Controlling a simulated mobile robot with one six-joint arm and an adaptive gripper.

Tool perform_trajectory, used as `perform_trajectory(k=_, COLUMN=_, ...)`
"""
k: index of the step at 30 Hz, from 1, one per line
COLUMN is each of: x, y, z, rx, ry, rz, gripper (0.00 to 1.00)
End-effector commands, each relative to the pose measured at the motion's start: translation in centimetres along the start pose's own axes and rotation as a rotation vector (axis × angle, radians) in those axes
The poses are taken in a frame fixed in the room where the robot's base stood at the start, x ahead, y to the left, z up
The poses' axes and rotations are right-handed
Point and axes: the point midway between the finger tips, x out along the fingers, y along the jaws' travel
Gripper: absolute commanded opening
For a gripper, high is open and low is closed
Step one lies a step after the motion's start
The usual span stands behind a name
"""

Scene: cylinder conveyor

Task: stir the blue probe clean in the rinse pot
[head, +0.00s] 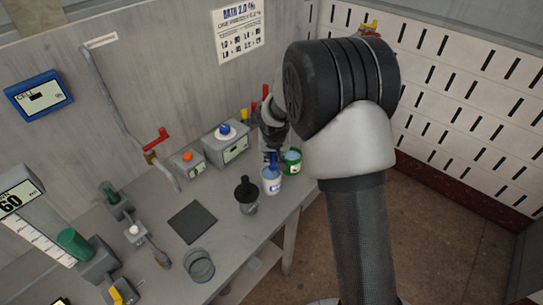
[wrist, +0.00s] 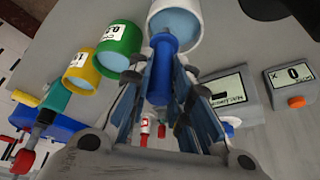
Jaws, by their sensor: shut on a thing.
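The blue probe (head: 272,158) is between the fingers of my gripper (head: 272,140), which is shut on it. In the wrist view the probe's blue handle (wrist: 162,63) runs between the fingertips (wrist: 160,82) toward a white pot. The white pot (head: 271,182) holds pale blue liquid and has a blue mark on its front; it also shows in the wrist view (wrist: 190,44). The probe's lower end overlaps the pot's mouth in both views. How deep it reaches is hidden. No pot shows readable rinse wording.
A green pot (head: 293,163) stands close to the right of the white pot. A yellow pot (wrist: 82,72) shows beyond it in the wrist view. A dark cup (head: 246,197), a meter box (head: 228,148), a dark mat (head: 192,222) and a glass (head: 199,266) stand on the bench.

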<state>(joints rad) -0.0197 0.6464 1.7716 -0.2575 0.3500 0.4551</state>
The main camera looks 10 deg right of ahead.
Motion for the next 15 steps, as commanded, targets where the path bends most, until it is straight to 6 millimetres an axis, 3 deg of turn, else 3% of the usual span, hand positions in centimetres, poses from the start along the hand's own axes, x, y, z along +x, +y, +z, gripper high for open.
perform_trajectory(k=15, x=-0.1, y=-1.8, z=0.4, rx=0.000, ry=0.000, rz=0.000, gripper=0.00)
